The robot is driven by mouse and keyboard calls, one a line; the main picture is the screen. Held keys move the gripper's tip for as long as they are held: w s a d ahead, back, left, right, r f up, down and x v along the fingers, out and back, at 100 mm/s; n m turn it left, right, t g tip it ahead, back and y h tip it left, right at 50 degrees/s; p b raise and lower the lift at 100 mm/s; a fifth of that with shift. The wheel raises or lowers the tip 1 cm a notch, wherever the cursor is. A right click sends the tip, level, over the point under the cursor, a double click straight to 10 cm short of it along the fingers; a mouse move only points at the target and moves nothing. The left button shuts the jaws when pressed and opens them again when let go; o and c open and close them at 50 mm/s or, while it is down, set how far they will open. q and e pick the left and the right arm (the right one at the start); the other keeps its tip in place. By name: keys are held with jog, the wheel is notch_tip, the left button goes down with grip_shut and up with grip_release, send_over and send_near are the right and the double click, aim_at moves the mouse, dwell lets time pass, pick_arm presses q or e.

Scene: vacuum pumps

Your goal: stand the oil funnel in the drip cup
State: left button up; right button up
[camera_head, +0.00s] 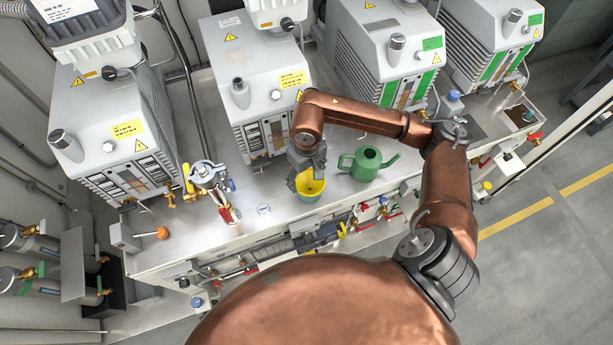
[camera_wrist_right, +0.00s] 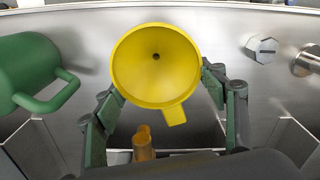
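The yellow oil funnel (camera_head: 311,186) is on the steel bench, mouth up, under my right gripper (camera_head: 305,172). A teal rim, apparently the drip cup (camera_head: 312,200), shows just below the funnel; how deep the funnel sits in it is hidden. In the right wrist view, the funnel (camera_wrist_right: 155,65) fills the space at the tips of my right gripper (camera_wrist_right: 162,95). The fingers are spread on either side of it, with a small gap seen at the right finger. The cup is hidden there. My left gripper is not in view.
A green watering can (camera_head: 367,163) stands just right of the funnel and also shows in the right wrist view (camera_wrist_right: 28,70). Pumps (camera_head: 258,75) line the back. A valve assembly (camera_head: 212,185) stands to the left. Bench between valve and funnel is mostly clear.

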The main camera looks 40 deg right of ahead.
jog(key=o, duration=0.3)
jog(key=shift+r, duration=0.15)
notch_tip(320, 180, up, 12)
dwell(0.4)
dwell(0.5)
pick_arm(q)
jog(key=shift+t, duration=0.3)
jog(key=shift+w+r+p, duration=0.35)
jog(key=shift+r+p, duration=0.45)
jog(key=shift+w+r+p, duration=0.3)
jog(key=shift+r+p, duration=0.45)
jog(key=shift+p, duration=0.05)
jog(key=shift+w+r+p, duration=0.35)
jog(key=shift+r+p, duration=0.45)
pick_arm(e)
notch_tip(320, 180, up, 12)
jog(key=shift+s+f, duration=0.2)
jog(key=shift+f, duration=0.05)
